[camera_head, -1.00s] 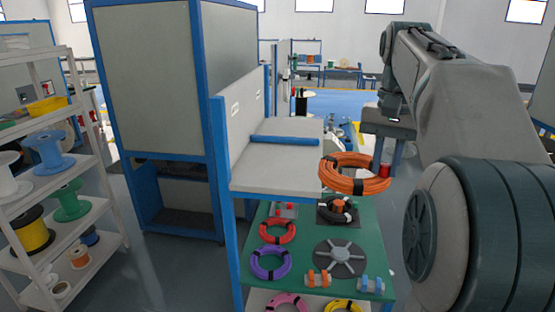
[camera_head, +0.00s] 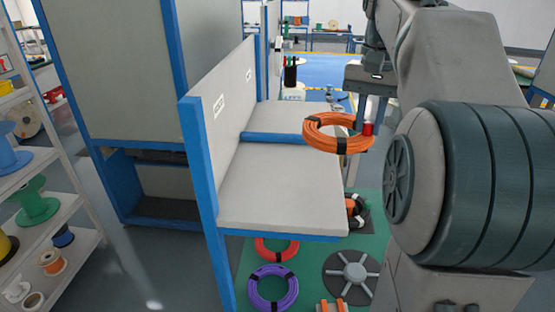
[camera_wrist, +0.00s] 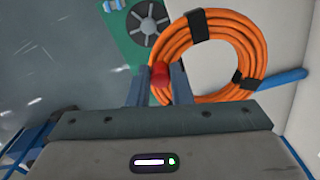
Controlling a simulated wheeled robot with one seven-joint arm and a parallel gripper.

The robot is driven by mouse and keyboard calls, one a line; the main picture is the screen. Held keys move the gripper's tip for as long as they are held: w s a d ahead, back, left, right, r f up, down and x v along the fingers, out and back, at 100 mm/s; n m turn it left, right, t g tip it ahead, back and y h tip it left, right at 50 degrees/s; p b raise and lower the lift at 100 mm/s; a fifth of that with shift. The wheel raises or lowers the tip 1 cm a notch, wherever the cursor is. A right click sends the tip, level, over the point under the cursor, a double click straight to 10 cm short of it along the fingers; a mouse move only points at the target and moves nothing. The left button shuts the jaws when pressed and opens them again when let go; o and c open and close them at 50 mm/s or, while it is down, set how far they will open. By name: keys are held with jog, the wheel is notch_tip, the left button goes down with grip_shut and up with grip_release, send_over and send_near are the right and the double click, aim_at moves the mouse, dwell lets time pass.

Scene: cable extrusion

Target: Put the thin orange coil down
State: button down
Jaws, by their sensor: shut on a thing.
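The thin orange coil (camera_head: 338,132) is a ring of orange cable with black bands. It hangs in the air by the right edge of the grey shelf (camera_head: 285,190), seemingly above it. My gripper (camera_wrist: 160,82) is shut on the near left side of the coil, which also shows in the wrist view (camera_wrist: 207,53). A red piece (camera_wrist: 160,74) sits between the fingers, and it also shows in the head view (camera_head: 368,129). The exact grip contact is partly hidden by the fingers.
A blue bar (camera_head: 290,138) lies across the shelf, with bare surface in front of it. A tall panel (camera_head: 228,105) bounds the shelf on the left. Below are a red coil (camera_head: 276,249), a purple coil (camera_head: 273,290) and a grey spoked disc (camera_head: 352,275) on a green surface.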

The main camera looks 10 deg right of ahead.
jog(key=shift+w+a+f, duration=0.1)
jog(key=shift+w+a, duration=0.1)
jog(key=shift+a, duration=0.05)
jog(key=shift+w+a+f+p, duration=0.15)
jog(key=shift+a+f+p, duration=0.2)
jog(key=shift+a+f, duration=2.4)
jog(key=shift+w+a+f+p, duration=0.15)
jog(key=shift+a+f+p, duration=0.2)
jog(key=shift+a+f, duration=2.4)
jog(key=c, duration=1.3)
grip_release()
notch_tip(320, 180, up, 12)
jog(key=shift+r, duration=0.2)
